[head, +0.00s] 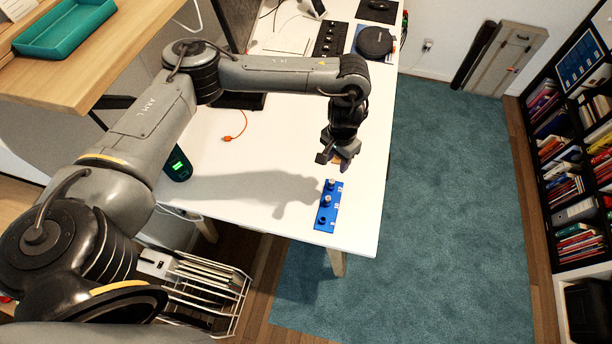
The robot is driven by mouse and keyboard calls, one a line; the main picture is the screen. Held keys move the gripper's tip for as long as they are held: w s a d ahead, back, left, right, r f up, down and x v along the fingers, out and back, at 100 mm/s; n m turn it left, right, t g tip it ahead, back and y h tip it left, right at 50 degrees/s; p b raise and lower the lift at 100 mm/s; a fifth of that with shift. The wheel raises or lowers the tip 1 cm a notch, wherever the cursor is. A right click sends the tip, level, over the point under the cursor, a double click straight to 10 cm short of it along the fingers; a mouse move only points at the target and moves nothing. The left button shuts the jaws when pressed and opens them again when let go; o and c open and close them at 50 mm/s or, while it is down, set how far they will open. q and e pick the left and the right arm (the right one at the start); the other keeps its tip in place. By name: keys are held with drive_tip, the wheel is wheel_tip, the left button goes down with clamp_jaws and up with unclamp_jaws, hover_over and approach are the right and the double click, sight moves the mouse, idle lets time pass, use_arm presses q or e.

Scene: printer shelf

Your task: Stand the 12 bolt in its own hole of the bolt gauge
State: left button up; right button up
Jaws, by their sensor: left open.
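The blue bolt gauge (328,213) lies on the white table near its front right edge. Two pale bolt heads show on it, a far bolt (331,183) and a middle bolt (326,200). A dark round spot (322,220) at its near end looks like an empty hole, but is too small to be sure. Small white labels beside these spots are unreadable, so I cannot tell which is the 12 bolt. My left gripper (336,160) is open just beyond the gauge's far end, above the table. A small tan patch shows by its fingers; I cannot tell what it is. My right gripper is out of view.
A dark cylinder with a green display (177,165) stands at the table's left edge. An orange-tipped cable (236,136) lies left of the gauge. A round black case (374,42) is at the back. The table left of the gauge is mostly clear.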

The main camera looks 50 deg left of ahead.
use_arm(q)
drive_tip(key=s+d+f+m+t+h, duration=0.1)
drive_tip(key=s+d+f+m+h, duration=0.2)
drive_tip(key=d, duration=0.8)
drive_tip(key=d+f+m+t+h, duration=0.1)
drive_tip(key=d+f+m+t, duration=0.2)
drive_tip(key=d, duration=0.8)
drive_tip(key=s+d+r+m+t+h, duration=0.35)
drive_tip(key=d+r, duration=0.25)
drive_tip(key=d, duration=0.5)
drive_tip(key=s+a+f+n+g+y, duration=0.2)
drive_tip(key=s+a, duration=0.6)
drive_tip(key=a, duration=0.4)
drive_tip(key=s+a+f+n+g+y, duration=0.2)
drive_tip(key=s+a, duration=0.6)
drive_tip(key=a, duration=0.4)
drive_tip(key=f+n+y, duration=0.1)
drive_tip(key=n+y, duration=0.1)
drive_tip(key=y, duration=0.1)
